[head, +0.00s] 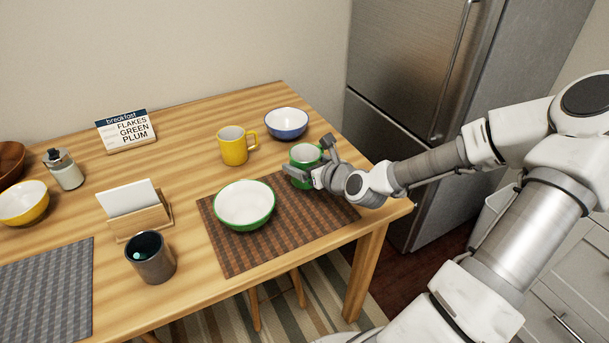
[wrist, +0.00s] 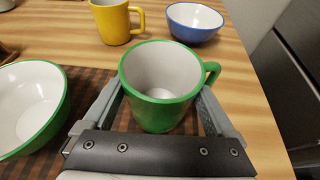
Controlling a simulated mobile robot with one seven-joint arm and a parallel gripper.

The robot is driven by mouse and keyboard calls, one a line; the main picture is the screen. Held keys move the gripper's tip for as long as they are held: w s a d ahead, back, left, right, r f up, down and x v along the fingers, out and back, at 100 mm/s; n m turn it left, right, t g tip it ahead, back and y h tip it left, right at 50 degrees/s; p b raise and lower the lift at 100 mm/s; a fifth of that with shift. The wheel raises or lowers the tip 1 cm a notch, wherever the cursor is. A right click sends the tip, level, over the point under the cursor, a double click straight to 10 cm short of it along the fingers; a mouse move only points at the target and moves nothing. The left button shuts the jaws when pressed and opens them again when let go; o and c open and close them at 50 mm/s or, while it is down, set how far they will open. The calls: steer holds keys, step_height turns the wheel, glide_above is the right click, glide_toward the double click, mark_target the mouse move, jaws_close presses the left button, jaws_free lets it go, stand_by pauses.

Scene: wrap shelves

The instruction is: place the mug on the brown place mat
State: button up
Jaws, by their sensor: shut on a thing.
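The green mug (head: 304,153) with a white inside is upright between the fingers of my gripper (head: 311,162), over the far right part of the brown place mat (head: 275,251). In the wrist view the mug (wrist: 160,112) sits between both fingers of my gripper (wrist: 161,95), its handle pointing right. The gripper is shut on it. The mug's base is hidden, so I cannot tell whether it touches the mat. A green bowl (head: 244,205) stands on the mat left of the mug, apart from it; it also shows in the wrist view (wrist: 30,100).
A yellow mug (head: 233,150) and a blue bowl (head: 287,124) stand behind the mat. A napkin holder (head: 142,218) and a dark cup (head: 151,261) stand left. A fridge (head: 420,100) stands beyond the table's right end.

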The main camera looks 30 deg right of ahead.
steer(key=shift+f+b, duration=0.5)
steer(key=shift+f, duration=0.2)
steer(key=shift+r, duration=0.1)
steer(key=o, duration=1.3)
steer(key=shift+o, duration=0.2)
